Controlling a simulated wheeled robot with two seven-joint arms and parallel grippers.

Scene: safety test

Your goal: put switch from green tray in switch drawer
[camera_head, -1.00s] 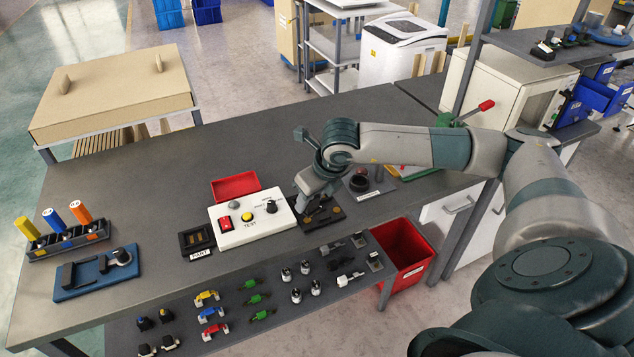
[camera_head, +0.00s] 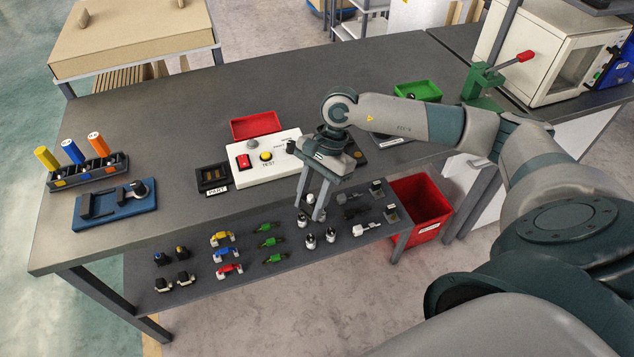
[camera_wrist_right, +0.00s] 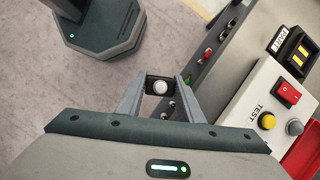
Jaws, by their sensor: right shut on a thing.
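My right gripper (camera_head: 313,214) points down in front of the bench edge, over the parts shelf or drawer (camera_head: 235,295). In the right wrist view its fingers (camera_wrist_right: 160,82) are shut on a small switch (camera_wrist_right: 157,87) with a dark body and round pale top. Several similar silver-topped parts (camera_head: 330,235) stand below, near the fingertips; the head view does not clearly separate the held one from them. The green tray (camera_head: 418,91) lies at the back right of the bench and looks empty. I cannot tell which part is the switch drawer. My left gripper is not in view.
A white test box (camera_head: 262,171) with red and yellow buttons stands close left of my gripper. A red tray (camera_head: 256,127) lies behind it. Coloured connectors (camera_head: 226,253) fill the shelf's left and middle. A red bin (camera_head: 420,207) stands right of it.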

